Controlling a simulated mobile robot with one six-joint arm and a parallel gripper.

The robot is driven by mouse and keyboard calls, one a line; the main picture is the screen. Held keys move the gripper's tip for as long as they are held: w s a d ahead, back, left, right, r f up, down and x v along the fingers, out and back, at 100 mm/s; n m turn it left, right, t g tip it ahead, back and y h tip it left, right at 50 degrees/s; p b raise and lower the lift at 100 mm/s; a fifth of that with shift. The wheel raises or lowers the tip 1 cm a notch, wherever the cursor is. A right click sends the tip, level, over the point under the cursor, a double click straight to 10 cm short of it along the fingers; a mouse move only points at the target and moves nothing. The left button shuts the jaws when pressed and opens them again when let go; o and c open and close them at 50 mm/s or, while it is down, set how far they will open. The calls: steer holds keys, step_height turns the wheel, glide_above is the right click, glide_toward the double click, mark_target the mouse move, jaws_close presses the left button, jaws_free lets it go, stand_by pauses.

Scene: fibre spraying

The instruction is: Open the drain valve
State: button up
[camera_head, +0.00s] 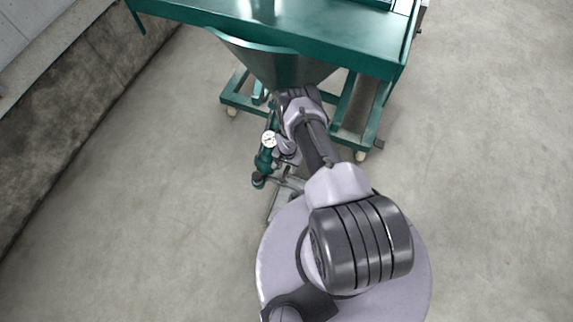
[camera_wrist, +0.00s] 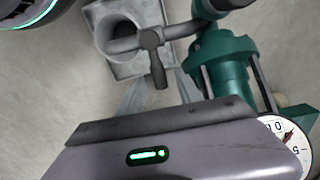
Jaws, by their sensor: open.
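A dark grey valve with a short lever (camera_wrist: 155,60) shows at the top middle of the wrist view, on a dark horizontal pipe; I take it to be the drain valve. Its lever points down in the picture. My gripper (camera_wrist: 165,122) shows only in part, as a pale purple body with a dark edge across the bottom of the wrist view. It is open, with nothing seen in it, and appears apart from the lever. In the head view my arm hides the valve.
A green pump body (camera_wrist: 232,65) stands right of the valve, with a white dial gauge (camera_wrist: 290,140) close beside my gripper. The gauge also shows in the head view (camera_head: 269,139). A green wheeled machine (camera_head: 300,38) stands ahead. Open concrete floor (camera_head: 480,190) lies right.

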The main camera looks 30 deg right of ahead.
steer(key=shift+c, duration=0.2)
jaws_close()
stand_by(1.3)
